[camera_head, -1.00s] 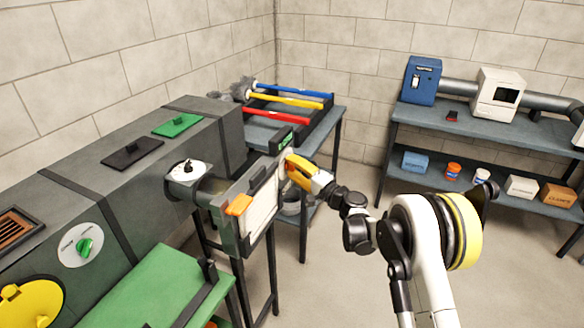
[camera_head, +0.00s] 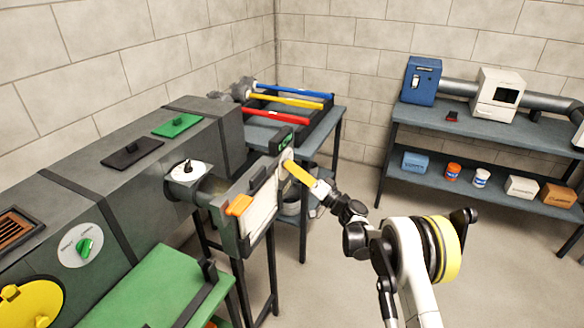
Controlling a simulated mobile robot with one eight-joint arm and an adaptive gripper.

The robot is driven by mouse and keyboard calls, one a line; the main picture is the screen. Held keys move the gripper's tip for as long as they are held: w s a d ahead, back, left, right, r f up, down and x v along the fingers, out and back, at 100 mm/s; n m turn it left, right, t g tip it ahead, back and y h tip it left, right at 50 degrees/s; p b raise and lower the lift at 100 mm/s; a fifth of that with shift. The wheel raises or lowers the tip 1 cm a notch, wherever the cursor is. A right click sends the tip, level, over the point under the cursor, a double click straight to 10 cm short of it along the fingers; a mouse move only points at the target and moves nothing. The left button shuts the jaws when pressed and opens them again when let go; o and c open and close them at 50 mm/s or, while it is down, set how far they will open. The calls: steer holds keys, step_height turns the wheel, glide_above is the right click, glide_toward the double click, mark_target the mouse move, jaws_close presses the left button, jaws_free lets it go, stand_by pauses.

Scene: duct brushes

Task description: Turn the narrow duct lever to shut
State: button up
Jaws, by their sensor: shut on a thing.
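A white dial with a dark lever (camera_head: 187,168) sits on the narrow round duct, left of centre. A larger white dial with a green lever (camera_head: 84,247) is on the big grey duct's side. The narrow duct runs right into a framed unit with a pale front panel (camera_head: 260,212). My gripper (camera_head: 289,166), yellow towards its tip, is at this unit's right end, well right of the dark lever. It is shut on a small part there; its fingers hide that part, so I cannot tell what it is. A pale patch shows beside the fingertips.
An orange handle (camera_head: 239,205) is on the unit's left end, and a small green-lit sign (camera_head: 284,142) tops its right end. A rack with blue, yellow and red brushes (camera_head: 285,101) stands behind. A green table (camera_head: 160,285) is in front. Floor to the right is clear.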

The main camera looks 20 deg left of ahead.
stand_by(0.4)
steer(key=o, duration=1.2)
steer(key=v, duration=1.2)
steer(key=shift+r, duration=0.1)
